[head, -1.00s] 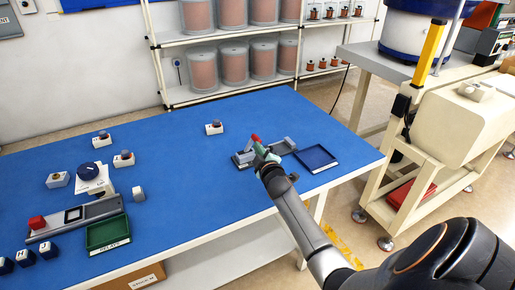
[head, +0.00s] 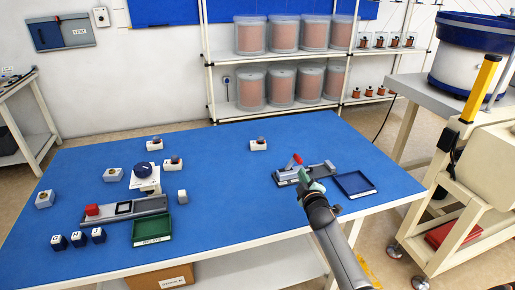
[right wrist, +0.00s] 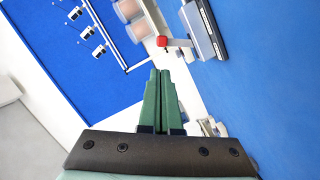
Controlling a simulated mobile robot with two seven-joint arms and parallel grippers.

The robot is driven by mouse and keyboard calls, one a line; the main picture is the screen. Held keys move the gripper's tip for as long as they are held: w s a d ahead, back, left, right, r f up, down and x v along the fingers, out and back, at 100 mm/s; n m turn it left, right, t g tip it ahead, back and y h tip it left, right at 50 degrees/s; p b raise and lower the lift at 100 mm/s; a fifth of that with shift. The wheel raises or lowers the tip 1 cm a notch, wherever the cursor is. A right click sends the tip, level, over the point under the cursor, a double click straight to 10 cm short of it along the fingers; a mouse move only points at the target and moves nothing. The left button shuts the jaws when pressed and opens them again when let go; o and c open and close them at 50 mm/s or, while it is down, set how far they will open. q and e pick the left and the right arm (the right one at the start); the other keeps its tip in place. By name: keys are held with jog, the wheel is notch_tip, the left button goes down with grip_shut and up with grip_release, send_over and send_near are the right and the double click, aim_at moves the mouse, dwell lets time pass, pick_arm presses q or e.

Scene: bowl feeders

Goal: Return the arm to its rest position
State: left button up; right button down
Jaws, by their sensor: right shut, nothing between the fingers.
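My right gripper (head: 308,180) has green fingers and is over the right part of the blue table (head: 225,200). It is beside a grey fixture (head: 320,172) with a red-ended lever (head: 297,159). In the right wrist view the green fingers (right wrist: 160,74) are together with nothing between them. The red lever end (right wrist: 162,41) shows just beyond the fingertips, and the grey fixture (right wrist: 207,30) lies to the right. I cannot tell whether the gripper touches the lever. My left gripper is not in view.
A blue tray (head: 355,184) sits right of the gripper. A green tray (head: 152,230), a grey device with a red block (head: 92,210) and several small blocks stand at the left. A yellow post (head: 480,90) and a cream machine (head: 495,130) stand beyond the right edge. The table's middle is clear.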

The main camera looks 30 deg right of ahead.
jog(key=s+a+f+g, duration=0.1)
jog(key=s+a, duration=0.1)
jog(key=s+a+f+m+g+y, duration=0.1)
jog(key=s+a+f, duration=0.1)
jog(key=s+a, duration=0.1)
jog(key=s+a+f+m+g, duration=0.1)
jog(key=s+a+f, duration=0.1)
jog(key=s, duration=0.1)
jog(key=shift+s+a+f+y, duration=0.1)
jog(key=shift+a+f+y, duration=0.05)
jog(key=shift+f+y, duration=0.15)
jog(key=s+a+f+m+g+y, duration=0.1)
jog(key=s+a+g+y, duration=0.25)
jog(key=s+a, duration=0.85)
jog(key=s+a+f+m+g+y, duration=0.15)
jog(key=s+a+g, duration=0.5)
jog(key=s, duration=0.85)
jog(key=w+a+f+t+y, duration=0.1)
jog(key=w+a+f+t, duration=0.1)
jog(key=f+t, duration=0.1)
jog(key=w+a+f+t+y+p, duration=0.1)
jog(key=w+a+f+t, duration=0.1)
jog(key=f, duration=0.4)
jog(key=shift+w+a+t+y, duration=0.35)
jog(key=shift+a+t, duration=0.3)
jog(key=shift+t, duration=0.55)
jog(key=shift+s+d+f, duration=0.1)
